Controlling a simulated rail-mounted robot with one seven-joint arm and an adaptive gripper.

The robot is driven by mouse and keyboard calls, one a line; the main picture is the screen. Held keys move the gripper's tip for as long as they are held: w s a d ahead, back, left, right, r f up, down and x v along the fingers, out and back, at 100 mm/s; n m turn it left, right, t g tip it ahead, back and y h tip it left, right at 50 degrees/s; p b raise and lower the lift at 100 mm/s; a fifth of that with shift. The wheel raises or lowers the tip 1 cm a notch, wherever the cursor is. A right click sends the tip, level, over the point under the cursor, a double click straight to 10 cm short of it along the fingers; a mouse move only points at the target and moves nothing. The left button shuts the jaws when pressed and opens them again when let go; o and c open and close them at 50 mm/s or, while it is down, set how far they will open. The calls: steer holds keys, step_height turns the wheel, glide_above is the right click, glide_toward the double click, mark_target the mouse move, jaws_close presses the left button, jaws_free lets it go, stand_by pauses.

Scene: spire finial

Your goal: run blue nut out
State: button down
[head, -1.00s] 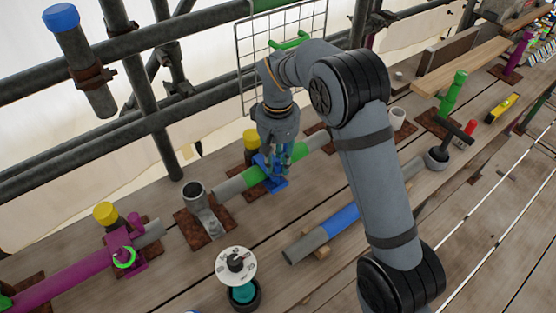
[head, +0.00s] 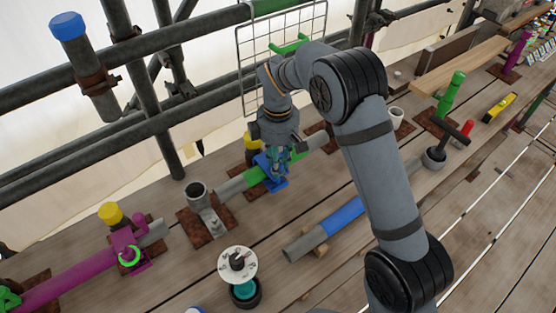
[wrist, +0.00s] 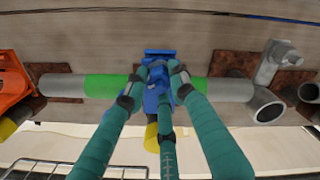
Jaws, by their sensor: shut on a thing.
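A blue clamp (head: 276,182) sits around a grey pipe with a green band (head: 254,175), low over the deck. My gripper (head: 275,158) is right at the clamp, from above. In the wrist view its teal fingers (wrist: 156,80) are closed in around a blue part (wrist: 158,72) of the clamp, which I take as the blue nut. The fingertips hide most of it, so its thread cannot be seen.
A grey upright socket (head: 196,190) stands left of the clamp. A magenta pipe (head: 75,280) with its clamp lies further left. A blue-banded pipe (head: 342,213) lies in front on blocks. A wire mesh panel (head: 250,60) and scaffold tubes stand behind.

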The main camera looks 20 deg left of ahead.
steer(key=n+p, duration=0.1)
steer(key=n, duration=0.2)
steer(key=shift+r+n, duration=0.1)
steer(key=shift+n, duration=0.2)
steer(key=shift+n+p, duration=0.45)
steer(key=shift+n, duration=1.25)
steer(key=c, duration=1.5)
jaws_free()
steer(key=shift+o, duration=0.2)
step_height(320, 180, up, 12)
steer(key=shift+f, duration=0.2)
